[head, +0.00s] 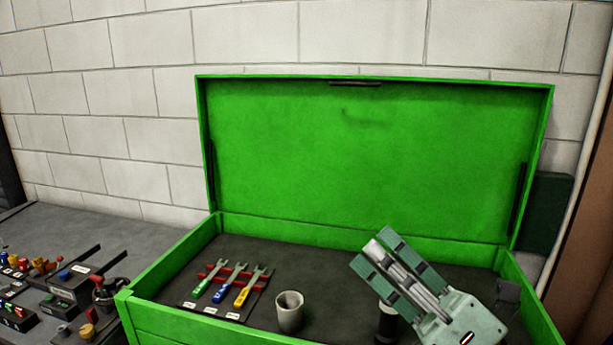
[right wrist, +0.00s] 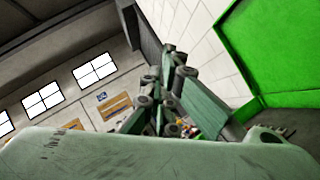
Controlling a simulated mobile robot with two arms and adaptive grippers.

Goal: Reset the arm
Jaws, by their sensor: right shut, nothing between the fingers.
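My right gripper (head: 388,258) is raised over the right part of the open green toolbox in the head view, pointing up and to the left. Its fingers are shut with nothing between them. In the right wrist view the fingers (right wrist: 168,95) come together in front of the camera, with a white wall and part of the green box beyond. My left gripper shows in neither view.
The green toolbox (head: 170,262) stands with its lid (head: 365,150) up against the block wall. Inside are several colored wrenches (head: 230,285), a light cup (head: 289,311) and a dark cylinder (head: 387,322) partly behind my gripper. A grey bench (head: 60,225) with small parts is at left.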

